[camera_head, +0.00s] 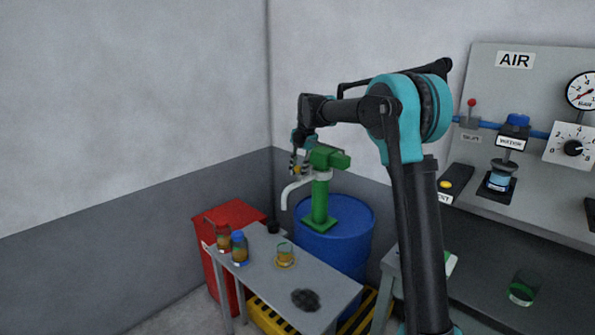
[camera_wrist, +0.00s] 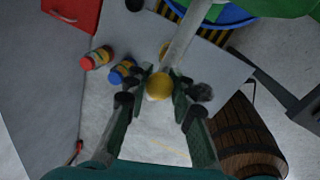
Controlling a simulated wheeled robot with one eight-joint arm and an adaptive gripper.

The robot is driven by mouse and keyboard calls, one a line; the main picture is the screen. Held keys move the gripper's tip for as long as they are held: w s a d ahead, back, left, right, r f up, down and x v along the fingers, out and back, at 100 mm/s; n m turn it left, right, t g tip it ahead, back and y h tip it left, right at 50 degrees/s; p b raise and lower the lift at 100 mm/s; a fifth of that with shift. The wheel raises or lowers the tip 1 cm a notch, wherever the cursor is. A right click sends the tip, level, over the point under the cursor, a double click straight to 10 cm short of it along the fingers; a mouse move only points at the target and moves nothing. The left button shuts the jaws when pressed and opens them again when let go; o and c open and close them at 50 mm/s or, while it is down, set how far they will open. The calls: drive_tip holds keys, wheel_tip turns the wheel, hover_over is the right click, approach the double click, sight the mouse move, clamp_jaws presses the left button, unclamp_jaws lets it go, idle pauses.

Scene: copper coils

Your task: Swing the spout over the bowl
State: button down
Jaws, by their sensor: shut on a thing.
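A green hand pump (camera_head: 320,200) stands on a blue barrel (camera_head: 345,240). Its pale grey spout (camera_head: 289,190) reaches left and bends down; in the wrist view it is a pale tube (camera_wrist: 186,38). My gripper (camera_head: 297,168) is at the spout from above. In the wrist view its fingers (camera_wrist: 159,88) are on both sides of a yellow ball-shaped knob (camera_wrist: 158,86) at the spout, shut on it. A small glass bowl (camera_head: 285,258) with amber contents stands on the grey table, below the spout in the head view. The spout's outlet is hidden in the wrist view.
A red cabinet (camera_head: 228,216) is behind left. A wooden barrel (camera_wrist: 247,140) shows in the wrist view.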

drive_tip(key=shift+d, duration=0.1)
drive_tip(key=c, duration=1.3)
unclamp_jaws()
drive_tip(key=shift+o, duration=0.2)
wheel_tip(320, 180, up, 12)
drive_tip(key=s+d, duration=0.1)
drive_tip(key=d, duration=0.1)
drive_tip(key=shift+f, duration=0.1)
